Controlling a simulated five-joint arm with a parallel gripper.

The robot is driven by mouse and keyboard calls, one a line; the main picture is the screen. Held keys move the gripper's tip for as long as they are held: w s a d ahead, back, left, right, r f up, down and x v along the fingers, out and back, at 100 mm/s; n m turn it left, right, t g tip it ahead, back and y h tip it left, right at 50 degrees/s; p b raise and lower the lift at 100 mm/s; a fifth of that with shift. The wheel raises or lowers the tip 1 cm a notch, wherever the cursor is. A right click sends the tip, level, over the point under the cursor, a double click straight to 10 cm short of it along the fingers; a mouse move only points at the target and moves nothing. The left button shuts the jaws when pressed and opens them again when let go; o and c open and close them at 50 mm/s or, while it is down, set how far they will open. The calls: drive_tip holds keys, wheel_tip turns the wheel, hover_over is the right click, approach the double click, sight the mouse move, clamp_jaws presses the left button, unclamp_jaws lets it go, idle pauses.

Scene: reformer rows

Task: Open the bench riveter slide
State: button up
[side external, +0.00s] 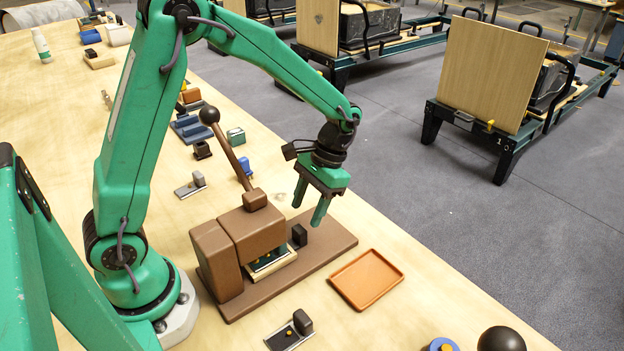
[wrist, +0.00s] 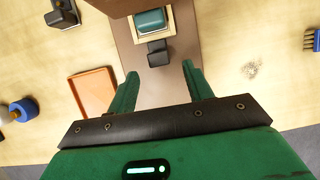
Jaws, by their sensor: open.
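The bench riveter (side external: 240,235) is a brown block body on a brown base plate, with a tilted lever ending in a dark ball. At its opening sits the slide (side external: 270,262), a pale-edged piece with a teal top, also visible at the top of the wrist view (wrist: 151,20). A black handle block (side external: 299,236) stands on the base plate in front of the slide; the wrist view shows it (wrist: 158,52) ahead of my fingertips, roughly between them. My gripper (side external: 310,203) is open and empty, its fingers pointing down above the plate's far end, apart from the handle.
An orange tray (side external: 366,279) lies right of the base plate. A small metal plate with a black block (side external: 290,331) is at the front. A blue ring (side external: 442,345) and a dark ball (side external: 501,339) are near the front right. Several small fixtures lie behind the riveter.

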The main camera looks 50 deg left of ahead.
sight(300, 228)
drive_tip(key=shift+x, duration=3.2)
drive_tip(key=shift+d, duration=0.1)
